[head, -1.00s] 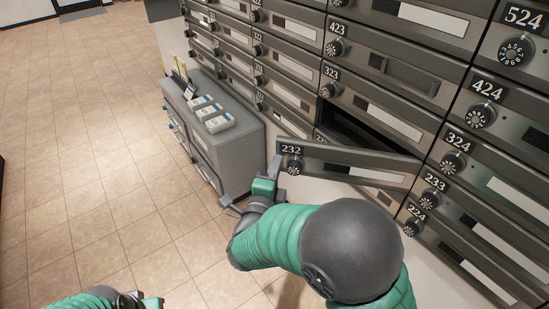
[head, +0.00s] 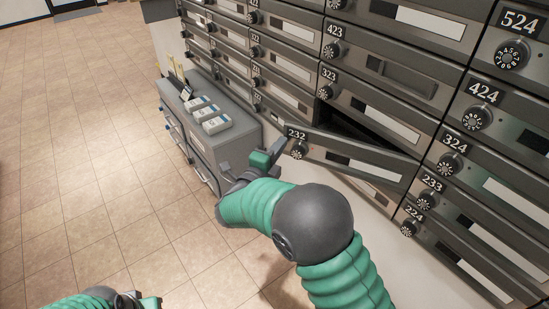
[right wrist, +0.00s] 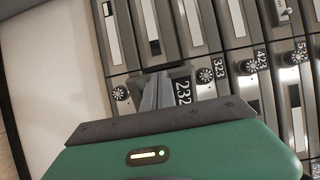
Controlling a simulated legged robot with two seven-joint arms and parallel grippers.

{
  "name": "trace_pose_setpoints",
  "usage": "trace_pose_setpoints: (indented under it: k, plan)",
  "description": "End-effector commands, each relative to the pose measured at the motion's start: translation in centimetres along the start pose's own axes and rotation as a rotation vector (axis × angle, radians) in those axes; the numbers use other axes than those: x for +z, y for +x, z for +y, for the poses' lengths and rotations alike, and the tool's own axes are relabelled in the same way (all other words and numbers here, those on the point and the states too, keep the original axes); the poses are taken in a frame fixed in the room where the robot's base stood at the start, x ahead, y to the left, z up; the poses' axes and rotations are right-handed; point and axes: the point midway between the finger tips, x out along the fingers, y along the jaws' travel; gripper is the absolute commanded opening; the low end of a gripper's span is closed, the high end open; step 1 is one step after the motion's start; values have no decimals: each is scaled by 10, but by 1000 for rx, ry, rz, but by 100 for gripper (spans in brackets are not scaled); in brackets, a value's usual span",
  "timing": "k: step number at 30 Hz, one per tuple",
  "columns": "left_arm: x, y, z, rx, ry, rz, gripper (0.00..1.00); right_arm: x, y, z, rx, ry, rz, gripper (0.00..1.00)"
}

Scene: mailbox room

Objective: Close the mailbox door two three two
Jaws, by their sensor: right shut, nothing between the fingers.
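The mailbox door 232 (head: 350,158) stands partly open in the head view, its numbered left end swung out from the wall. A dark gap (head: 350,125) shows above and behind it. My right gripper (head: 276,150) is shut and empty at the free left end of the door, beside the number plate. In the right wrist view the shut fingers (right wrist: 156,92) lie just left of the 232 plate (right wrist: 182,92); whether they touch the door I cannot tell. My left gripper (head: 140,300) shows only in part at the bottom edge, and its fingers are unclear.
The mailbox wall has several other shut doors, such as 323 (head: 370,97) and 324 (head: 490,185). A grey cabinet (head: 235,145) with small white boxes (head: 215,124) on top stands left of my right gripper. The tiled floor (head: 90,170) at left is clear.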

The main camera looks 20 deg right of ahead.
Motion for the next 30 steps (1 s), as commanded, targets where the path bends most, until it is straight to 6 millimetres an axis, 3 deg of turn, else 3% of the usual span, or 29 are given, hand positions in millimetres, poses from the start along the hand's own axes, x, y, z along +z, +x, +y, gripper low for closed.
trace_pose_setpoints:
  k: [6, 15, 21, 30]
  plan:
    - [-2, -7, 0, 0, 0, 0, 0, -1, 57, -1, 0, 0, 138, 0]
    - [-2, -9, 0, 0, 0, 0, 0, -7, 110, -1, -1, 0, 131, 0]
    - [-2, -10, 0, 0, 0, 0, 0, -10, 125, 0, 0, -1, 130, 0]
    - [-2, -10, 0, 0, 0, 0, 0, -10, 127, -1, -1, 0, 128, 0]
